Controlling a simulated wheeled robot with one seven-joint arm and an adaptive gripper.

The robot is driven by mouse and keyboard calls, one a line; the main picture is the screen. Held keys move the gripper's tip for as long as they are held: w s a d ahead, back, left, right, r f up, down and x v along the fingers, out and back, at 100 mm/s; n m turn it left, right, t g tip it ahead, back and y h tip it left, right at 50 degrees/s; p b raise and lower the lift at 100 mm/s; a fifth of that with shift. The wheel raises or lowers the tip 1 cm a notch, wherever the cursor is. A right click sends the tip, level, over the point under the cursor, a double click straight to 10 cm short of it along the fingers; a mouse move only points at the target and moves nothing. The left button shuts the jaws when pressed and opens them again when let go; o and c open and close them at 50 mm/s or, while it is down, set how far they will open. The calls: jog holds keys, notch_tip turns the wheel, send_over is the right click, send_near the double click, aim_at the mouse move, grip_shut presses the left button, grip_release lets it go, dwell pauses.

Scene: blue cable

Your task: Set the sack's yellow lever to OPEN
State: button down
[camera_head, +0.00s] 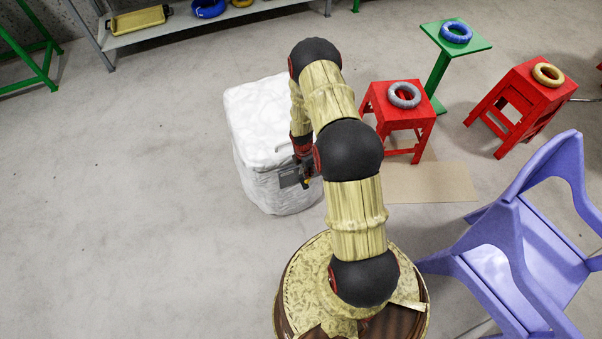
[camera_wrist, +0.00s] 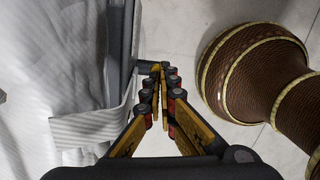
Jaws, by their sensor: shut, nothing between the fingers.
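The white sack (camera_head: 262,125) is a bulky, box-like bag standing on the floor left of my arm. A dark grey panel (camera_head: 290,178) is on its front side. In the wrist view the sack (camera_wrist: 45,80) fills the left, with the panel (camera_wrist: 119,45) seen edge-on. My gripper (camera_wrist: 162,72) is shut and empty, its fingertips just right of the panel, by a short dark stub sticking out from it. I cannot tell whether they touch. The yellow lever cannot be told apart from the yellow finger parts, and its setting is not readable.
A red stool (camera_head: 400,118) with a grey cable coil (camera_head: 404,95) stands right of the sack. Farther right are a green stand (camera_head: 437,75), another red stool (camera_head: 520,100) and a purple chair (camera_head: 520,255). A shelf (camera_head: 200,22) is behind. Floor left of the sack is clear.

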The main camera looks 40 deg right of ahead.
jog(key=shift+s+d+f+p, duration=0.15)
jog(key=shift+d, duration=0.45)
jog(key=shift+s+d+f+p, duration=0.15)
jog(key=shift+s+d+f, duration=0.05)
jog(key=shift+d, duration=0.4)
jog(key=shift+s+d+f+p, duration=0.15)
jog(key=shift+d, duration=0.45)
jog(key=a+r+p, duration=0.2)
jog(key=r, duration=0.1)
jog(key=shift+a, duration=0.4)
jog(key=s+d+r+p, duration=0.2)
jog(key=d+r, duration=0.2)
jog(key=d, duration=0.5)
